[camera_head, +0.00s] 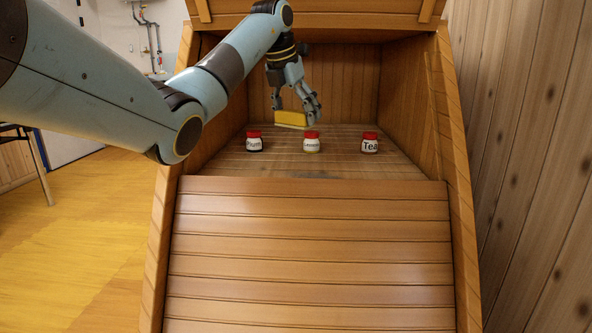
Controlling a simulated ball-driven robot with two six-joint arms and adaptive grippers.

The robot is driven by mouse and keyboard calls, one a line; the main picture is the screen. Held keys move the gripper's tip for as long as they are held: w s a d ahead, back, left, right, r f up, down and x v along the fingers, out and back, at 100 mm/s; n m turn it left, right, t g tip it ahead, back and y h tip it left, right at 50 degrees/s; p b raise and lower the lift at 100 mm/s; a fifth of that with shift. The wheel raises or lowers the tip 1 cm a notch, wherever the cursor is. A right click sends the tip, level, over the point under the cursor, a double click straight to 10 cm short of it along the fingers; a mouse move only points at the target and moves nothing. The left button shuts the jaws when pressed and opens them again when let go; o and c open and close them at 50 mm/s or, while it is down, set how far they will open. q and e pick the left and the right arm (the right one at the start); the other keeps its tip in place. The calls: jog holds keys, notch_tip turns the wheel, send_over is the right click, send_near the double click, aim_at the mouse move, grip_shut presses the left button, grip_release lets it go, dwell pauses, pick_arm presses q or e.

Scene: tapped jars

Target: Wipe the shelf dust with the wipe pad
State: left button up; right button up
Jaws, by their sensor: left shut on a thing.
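My left arm reaches in from the left, and my left gripper (293,108) points down inside the wooden cabinet. It is shut on a yellow wipe pad (291,118) with a pale underside, behind the row of jars. I cannot tell whether the pad touches the shelf (225,166). A greyish dark patch, perhaps the shelf dust (313,174), shows near the shelf's front edge, in front of the middle jar. My right gripper is not in view.
Cabinet walls close in the left, right (408,108) and back. Gaps show between the jars.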

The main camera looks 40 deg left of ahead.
pick_arm(q)
jog(key=w+a+f+b, duration=0.3)
jog(key=f, duration=0.5)
jog(key=shift+w+a+f+b, duration=0.15)
jog(key=shift+w+a+b, duration=0.05)
jog(key=shift+w+b, duration=0.15)
jog(key=shift+s, duration=0.1)
